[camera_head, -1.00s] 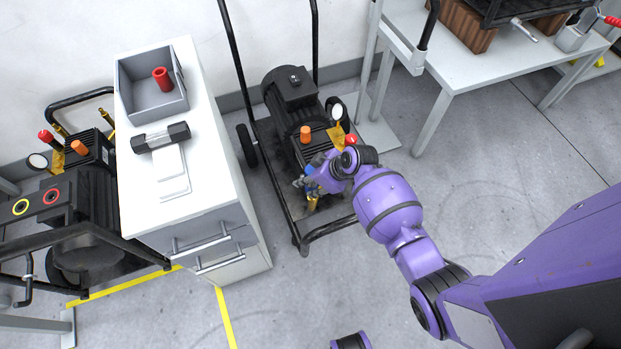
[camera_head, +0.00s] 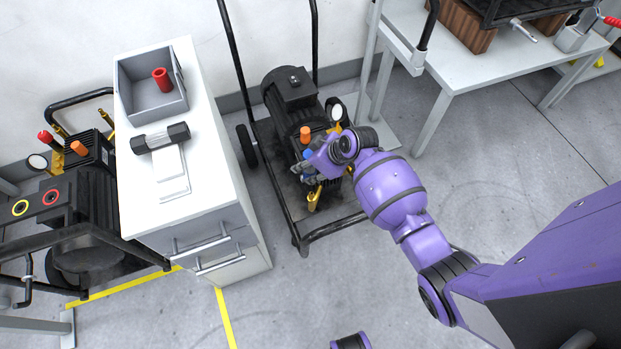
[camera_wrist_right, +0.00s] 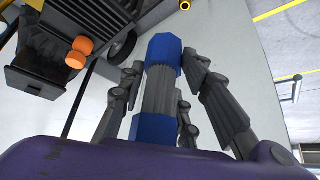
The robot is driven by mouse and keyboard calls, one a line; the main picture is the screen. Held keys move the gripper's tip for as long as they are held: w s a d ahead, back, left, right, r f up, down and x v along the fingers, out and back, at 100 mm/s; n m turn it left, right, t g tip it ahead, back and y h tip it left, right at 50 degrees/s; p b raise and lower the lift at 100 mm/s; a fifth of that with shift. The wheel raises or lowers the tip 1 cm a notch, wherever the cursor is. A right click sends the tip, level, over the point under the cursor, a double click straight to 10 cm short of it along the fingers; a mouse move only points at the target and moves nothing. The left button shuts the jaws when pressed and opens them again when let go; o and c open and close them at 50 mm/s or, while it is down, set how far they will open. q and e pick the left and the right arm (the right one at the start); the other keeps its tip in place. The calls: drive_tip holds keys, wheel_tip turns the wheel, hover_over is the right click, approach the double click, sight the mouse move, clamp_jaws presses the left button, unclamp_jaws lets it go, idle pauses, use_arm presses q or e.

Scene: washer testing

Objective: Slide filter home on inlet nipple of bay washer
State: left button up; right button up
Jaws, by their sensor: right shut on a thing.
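My right gripper (camera_head: 309,169) is shut on a filter with blue end caps and a grey ribbed middle. The filter (camera_wrist_right: 158,92) lies between the fingers in the right wrist view, its far blue cap (camera_wrist_right: 163,50) sticking out past them. In the head view only a bit of its blue (camera_head: 307,154) shows. The gripper is over the front of the black bay washer (camera_head: 290,95). A brass fitting (camera_head: 314,201) shows just below the gripper in the picture. I cannot tell whether the filter touches any fitting. My left gripper is not in view.
A white cabinet (camera_head: 215,190) left of the washer bears a grey bin (camera_head: 140,98) with a red part and a dark-capped cylinder (camera_head: 160,138). A second washer (camera_head: 85,215) stands farther left. A workbench (camera_head: 450,62) is at right.

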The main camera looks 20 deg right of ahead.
wheel_tip(320, 180, up, 20)
drive_tip(key=w+m+t+h, duration=0.1)
drive_tip(key=w+m, duration=0.2)
drive_tip(key=s+a+r+m+h, duration=0.25)
drive_tip(key=s+r, duration=0.55)
drive_tip(key=r, duration=0.5)
drive_tip(key=w+f+n+y, duration=0.1)
drive_tip(key=w+f, duration=0.1)
drive_tip(key=f, duration=0.6)
drive_tip(key=w+d+f+n+y+p, duration=0.1)
drive_tip(key=w+f+n, duration=0.1)
drive_tip(key=f, duration=0.7)
drive_tip(key=w+d+f+n+y, duration=0.1)
drive_tip(key=w+f, duration=0.1)
drive_tip(key=f, duration=0.6)
drive_tip(key=shift+w+d+f+n+g+p, duration=0.15)
drive_tip(key=shift+w+n+g+p, duration=0.1)
drive_tip(key=shift+g+p, duration=0.15)
drive_tip(key=shift+n+y, duration=0.35)
drive_tip(key=shift+n, duration=0.45)
drive_tip(key=s+f, duration=0.1)
drive_tip(key=f, duration=0.3)
drive_tip(key=s+f+b, duration=0.1)
drive_tip(key=f, duration=0.4)
drive_tip(key=s+f+b, duration=0.1)
drive_tip(key=f, duration=0.3)
drive_tip(key=shift+s+f, duration=0.2)
drive_tip(key=shift+s, duration=0.2)
drive_tip(key=shift+f+b, duration=0.25)
drive_tip(key=shift+b, duration=0.1)
